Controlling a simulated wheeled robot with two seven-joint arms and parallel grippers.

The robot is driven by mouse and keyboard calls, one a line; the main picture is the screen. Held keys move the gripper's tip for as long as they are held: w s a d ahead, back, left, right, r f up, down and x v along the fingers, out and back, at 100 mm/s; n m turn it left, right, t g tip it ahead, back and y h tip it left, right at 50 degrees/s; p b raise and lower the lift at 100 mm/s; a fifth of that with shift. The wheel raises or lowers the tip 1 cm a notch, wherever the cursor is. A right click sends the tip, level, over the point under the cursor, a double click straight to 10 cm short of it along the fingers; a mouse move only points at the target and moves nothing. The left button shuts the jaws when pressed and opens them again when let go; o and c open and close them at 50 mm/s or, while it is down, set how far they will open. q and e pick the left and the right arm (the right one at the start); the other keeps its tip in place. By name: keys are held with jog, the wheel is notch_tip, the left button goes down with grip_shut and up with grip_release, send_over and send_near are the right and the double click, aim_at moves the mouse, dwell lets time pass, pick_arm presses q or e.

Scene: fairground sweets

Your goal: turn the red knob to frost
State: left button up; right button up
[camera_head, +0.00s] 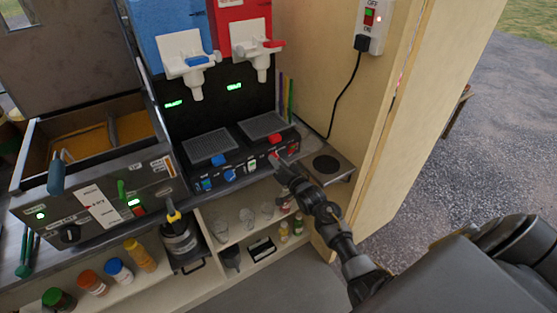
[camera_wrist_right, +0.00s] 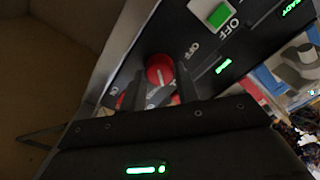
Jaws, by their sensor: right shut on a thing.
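The red knob (camera_wrist_right: 160,68) shows in the right wrist view as a round red dial with a white pointer line, on a black panel with white lettering. In the head view the knob (camera_head: 274,155) is at the right end of the drink machine's front panel, partly covered by my gripper. My right gripper (camera_head: 280,162) is at the knob, its arm reaching in from the lower right. In the right wrist view its two dark fingers (camera_wrist_right: 159,90) stand on either side of the knob, shut on it. I cannot read which label the pointer faces. My left gripper is not in view.
A blue knob (camera_head: 229,175) and a lit green switch (camera_head: 251,165) sit on the same panel, left of my gripper. A round dark plate (camera_head: 326,164) lies to the right beside the wooden wall. Cups and bottles stand on the shelf (camera_head: 222,250) below.

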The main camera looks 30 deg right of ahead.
jog(key=shift+m+p, duration=0.8)
jog(key=shift+m, duration=1.1)
jog(key=o, duration=1)
jog(key=s+b, duration=0.1)
jog(key=s, duration=0.9)
jog(key=shift+s+d, duration=0.15)
jog(key=shift+s, duration=0.25)
